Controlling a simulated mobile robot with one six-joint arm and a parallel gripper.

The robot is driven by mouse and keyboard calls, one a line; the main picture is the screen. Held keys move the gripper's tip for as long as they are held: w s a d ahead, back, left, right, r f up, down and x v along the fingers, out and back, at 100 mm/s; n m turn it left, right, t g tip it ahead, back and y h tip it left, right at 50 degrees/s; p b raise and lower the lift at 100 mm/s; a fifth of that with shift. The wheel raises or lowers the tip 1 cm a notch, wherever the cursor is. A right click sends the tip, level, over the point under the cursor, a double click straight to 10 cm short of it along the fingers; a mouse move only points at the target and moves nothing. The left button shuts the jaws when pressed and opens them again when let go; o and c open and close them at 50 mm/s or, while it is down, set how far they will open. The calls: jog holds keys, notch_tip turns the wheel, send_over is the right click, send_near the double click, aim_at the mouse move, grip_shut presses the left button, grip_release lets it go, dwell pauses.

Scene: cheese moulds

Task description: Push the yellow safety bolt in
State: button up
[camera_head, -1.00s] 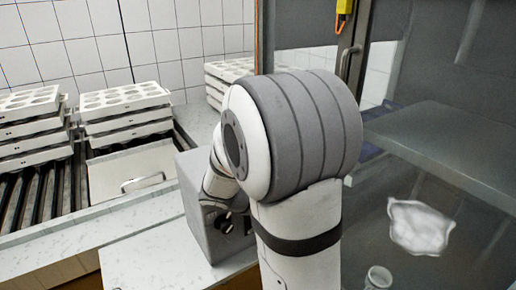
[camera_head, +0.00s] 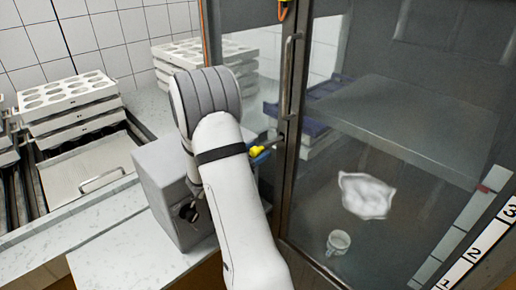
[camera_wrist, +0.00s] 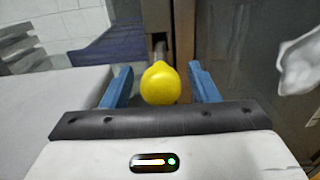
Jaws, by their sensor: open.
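The yellow safety bolt (camera_head: 257,151) shows as a small yellow knob low on the dark door frame, just right of my arm. In the wrist view its round knob (camera_wrist: 160,84) is in the middle, with a grey rod behind it running toward the dark frame. My gripper (camera_wrist: 160,69) is open, its two blue fingers one on each side of the knob. A gap shows between the knob and each finger. In the head view my gripper is hidden behind my arm.
A glass door (camera_head: 400,130) with a long metal handle (camera_head: 289,75) fills the right. A white crumpled cloth (camera_head: 366,195) and a cup (camera_head: 338,242) show through it. A grey box (camera_head: 172,188) stands left of my arm; stacked white moulds (camera_head: 70,100) are farther left.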

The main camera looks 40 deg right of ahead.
jog(key=shift+d, duration=0.5)
jog(key=shift+c, duration=0.2)
grip_shut()
